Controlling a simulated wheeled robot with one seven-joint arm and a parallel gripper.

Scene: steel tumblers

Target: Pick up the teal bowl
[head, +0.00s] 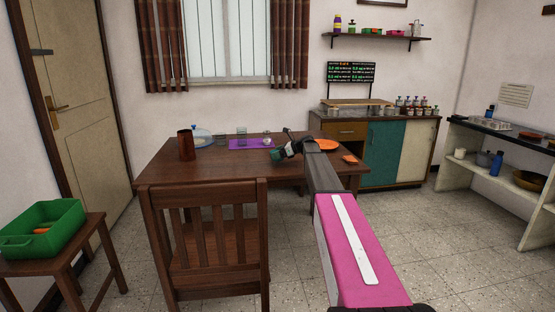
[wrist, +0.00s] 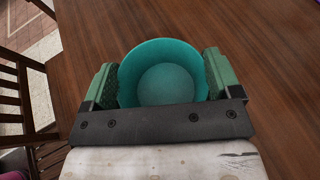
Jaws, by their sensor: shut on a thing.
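The teal bowl (wrist: 165,80) sits between the two green finger pads of my gripper (wrist: 163,78) in the wrist view. The pads press on its left and right sides, and I look down into its empty inside. The near edge of the bowl is hidden by the dark gripper bar. In the head view my gripper (head: 284,153) is over the right part of the wooden table (head: 200,170), and the teal bowl (head: 277,155) shows small at its tip. I cannot tell whether the bowl touches the table.
A purple mat (head: 240,145), clear glasses (head: 221,140), a brown pitcher (head: 186,145) and a blue-knobbed domed lid (head: 202,137) stand further left on the table. A wooden chair (head: 205,230) stands at the front.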

